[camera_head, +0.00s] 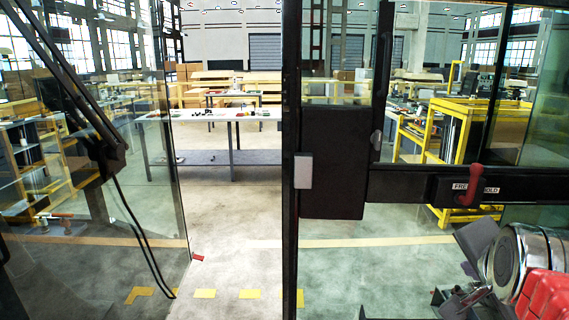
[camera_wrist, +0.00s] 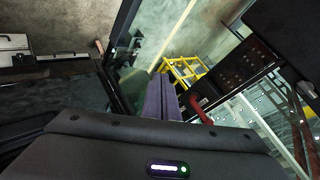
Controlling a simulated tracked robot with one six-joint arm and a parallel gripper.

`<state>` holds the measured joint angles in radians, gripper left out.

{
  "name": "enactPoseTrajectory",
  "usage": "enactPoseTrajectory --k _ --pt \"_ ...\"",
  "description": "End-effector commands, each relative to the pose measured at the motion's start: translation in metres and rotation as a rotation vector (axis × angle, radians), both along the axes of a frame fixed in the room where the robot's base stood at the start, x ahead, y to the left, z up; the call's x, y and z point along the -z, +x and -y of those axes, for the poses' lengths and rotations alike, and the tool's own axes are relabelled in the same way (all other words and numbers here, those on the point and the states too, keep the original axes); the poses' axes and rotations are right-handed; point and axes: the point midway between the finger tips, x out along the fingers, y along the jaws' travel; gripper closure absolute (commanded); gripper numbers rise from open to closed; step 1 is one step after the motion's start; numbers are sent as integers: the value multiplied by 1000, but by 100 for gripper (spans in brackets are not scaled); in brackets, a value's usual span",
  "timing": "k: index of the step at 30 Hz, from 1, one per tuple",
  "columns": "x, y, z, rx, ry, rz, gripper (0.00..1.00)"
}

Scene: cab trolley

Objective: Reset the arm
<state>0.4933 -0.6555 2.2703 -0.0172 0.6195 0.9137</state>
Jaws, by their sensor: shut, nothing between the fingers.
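My gripper (camera_wrist: 163,98) shows in the wrist view as two grey-purple fingers beyond the dark wrist housing. The fingers are together with nothing between them. In the wrist view a red handle (camera_wrist: 201,108) is just right of the fingers, apart from them in the picture; I cannot tell the depth between them. In the head view parts of my arm are at the lower right, below the red handle (camera_head: 469,187), which sits on a black bar with a white label. The fingertips are hard to make out in the head view.
A dark cab post (camera_head: 291,150) stands mid-picture, with a black box (camera_head: 333,165) and the bar (camera_head: 410,185) right of it. A glass panel (camera_head: 160,200) stands left. Beyond are a yellow frame (camera_head: 470,130) and a white table (camera_head: 225,114). The floor between is open.

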Motion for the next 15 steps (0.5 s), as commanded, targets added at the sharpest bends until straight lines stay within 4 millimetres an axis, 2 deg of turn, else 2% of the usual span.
enactPoseTrajectory --k 8,15 --pt "51 -14 -44 -349 -192 -262 100" --pt "96 -34 -91 -710 -346 -454 100"
